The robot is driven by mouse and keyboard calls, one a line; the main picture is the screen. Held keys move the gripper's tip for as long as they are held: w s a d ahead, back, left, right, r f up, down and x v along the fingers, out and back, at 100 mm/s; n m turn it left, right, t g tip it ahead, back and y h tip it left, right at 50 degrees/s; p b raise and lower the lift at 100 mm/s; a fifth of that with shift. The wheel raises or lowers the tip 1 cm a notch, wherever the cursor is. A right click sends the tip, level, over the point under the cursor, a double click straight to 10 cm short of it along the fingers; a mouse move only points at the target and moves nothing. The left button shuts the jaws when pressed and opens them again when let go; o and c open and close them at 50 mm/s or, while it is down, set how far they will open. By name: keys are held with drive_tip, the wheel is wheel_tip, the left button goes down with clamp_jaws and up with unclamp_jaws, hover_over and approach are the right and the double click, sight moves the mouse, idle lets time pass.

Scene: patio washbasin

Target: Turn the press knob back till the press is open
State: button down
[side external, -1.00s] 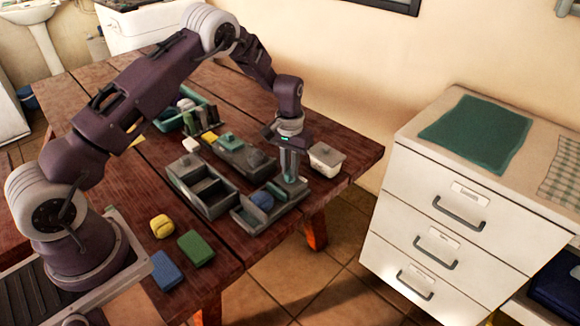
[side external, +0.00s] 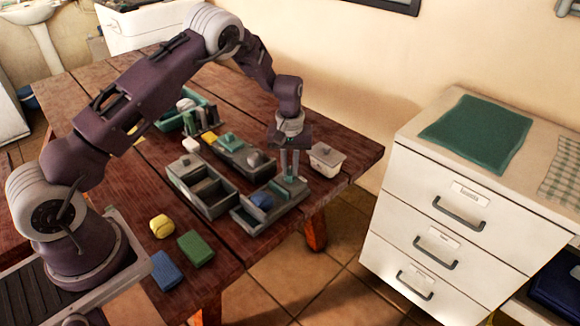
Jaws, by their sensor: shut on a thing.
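The press looks like a long grey tray-like frame (side external: 243,221) at the right front of the wooden table. A blue block (side external: 262,201) sits inside it. My gripper (side external: 290,174) points straight down over the far right end of the press, its fingers shut on the press knob. The knob is mostly hidden between the fingers. A teal patch shows at the fingertips. The gap between the press's jaws and the block is too small to tell.
A grey divided box (side external: 181,167) stands left of the press. A grey tray (side external: 233,163) with a teal-handled lid lies behind, and a white lidded tub (side external: 326,160) is close right of my gripper. Yellow (side external: 161,226), green (side external: 196,249) and blue (side external: 167,271) blocks lie in front.

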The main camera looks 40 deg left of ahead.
drive_tip(key=c, duration=1.4)
unclamp_jaws()
wheel_tip(320, 180, up, 8)
drive_tip(key=shift+f, duration=0.2)
wheel_tip(320, 180, up, 9)
drive_tip(key=m+t, duration=0.1)
hover_over(290, 171)
drive_tip(key=s+d, duration=0.2)
drive_tip(key=s, duration=0.1)
drive_tip(key=s+d+r+m+t, duration=0.2)
drive_tip(key=s+d+r, duration=0.1)
drive_tip(key=s+r, duration=0.75)
drive_tip(key=s+d+r+m+t, duration=0.1)
drive_tip(key=s+r+m, duration=0.1)
drive_tip(key=s, duration=0.8)
drive_tip(key=s+d+r+m+t, duration=0.1)
drive_tip(key=s+m, duration=0.2)
drive_tip(key=s, duration=0.8)
drive_tip(key=shift+d+r+t, duration=0.25)
drive_tip(key=shift+r+t, duration=0.05)
drive_tip(key=shift+r, duration=0.1)
